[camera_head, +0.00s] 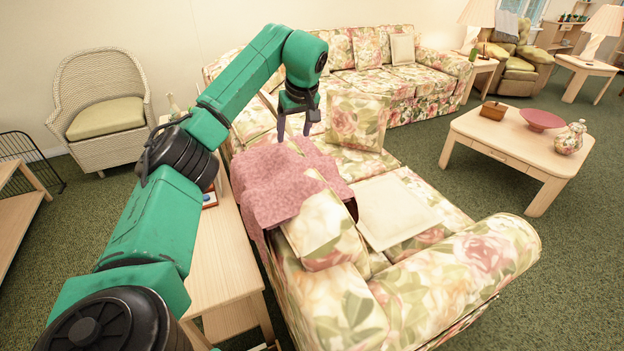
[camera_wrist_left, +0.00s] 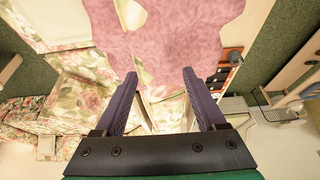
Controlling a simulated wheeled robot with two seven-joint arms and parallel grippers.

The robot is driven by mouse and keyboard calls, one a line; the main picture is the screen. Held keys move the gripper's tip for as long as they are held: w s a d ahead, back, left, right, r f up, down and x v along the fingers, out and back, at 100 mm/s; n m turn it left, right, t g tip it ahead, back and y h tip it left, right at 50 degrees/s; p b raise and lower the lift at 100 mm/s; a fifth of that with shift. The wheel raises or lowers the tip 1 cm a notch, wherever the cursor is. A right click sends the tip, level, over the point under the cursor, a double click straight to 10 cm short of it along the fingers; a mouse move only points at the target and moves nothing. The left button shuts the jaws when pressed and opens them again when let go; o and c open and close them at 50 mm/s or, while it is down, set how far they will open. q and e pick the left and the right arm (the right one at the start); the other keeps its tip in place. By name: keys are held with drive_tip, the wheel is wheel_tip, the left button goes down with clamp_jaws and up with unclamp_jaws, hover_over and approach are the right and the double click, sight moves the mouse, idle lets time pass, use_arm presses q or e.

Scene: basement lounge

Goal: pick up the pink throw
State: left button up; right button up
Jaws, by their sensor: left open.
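The pink throw (camera_head: 283,182) lies draped over the back of the floral sofa (camera_head: 335,290) and over a cushion there, in the head view. In the left wrist view the throw (camera_wrist_left: 165,35) fills the top middle, beyond the fingertips. My left gripper (camera_head: 295,133) points down just above the far edge of the throw. Its two purple fingers (camera_wrist_left: 160,78) are spread apart, with nothing held between them. I cannot tell from these views whether a fingertip touches the cloth. My right gripper does not show.
A wooden side table (camera_head: 218,262) stands behind the sofa, under my left arm. Floral cushions (camera_head: 355,120) and a plain cream cushion (camera_head: 393,210) rest on the sofa. A coffee table (camera_head: 515,140) stands at right. Green carpet between it and the sofa is clear.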

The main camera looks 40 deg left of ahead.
use_arm(q)
hover_over(288, 160)
drive_tip(key=s+d, duration=0.2)
wheel_tip(288, 160, down, 5)
drive_tip(key=shift+f, duration=0.15)
drive_tip(key=x, duration=0.5)
drive_tip(key=p+x, duration=0.1)
drive_tip(key=x, duration=0.2)
drive_tip(key=shift+w+d, duration=0.1)
drive_tip(key=shift+w, duration=0.3)
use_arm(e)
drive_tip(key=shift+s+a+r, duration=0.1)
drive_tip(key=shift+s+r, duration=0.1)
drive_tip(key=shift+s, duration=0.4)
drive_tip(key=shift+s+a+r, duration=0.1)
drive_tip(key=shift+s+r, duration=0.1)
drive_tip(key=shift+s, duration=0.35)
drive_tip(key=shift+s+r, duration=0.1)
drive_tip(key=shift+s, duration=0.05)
use_arm(q)
drive_tip(key=shift+f, duration=0.15)
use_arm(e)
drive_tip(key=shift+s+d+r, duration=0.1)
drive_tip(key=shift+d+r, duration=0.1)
use_arm(q)
clamp_jaws()
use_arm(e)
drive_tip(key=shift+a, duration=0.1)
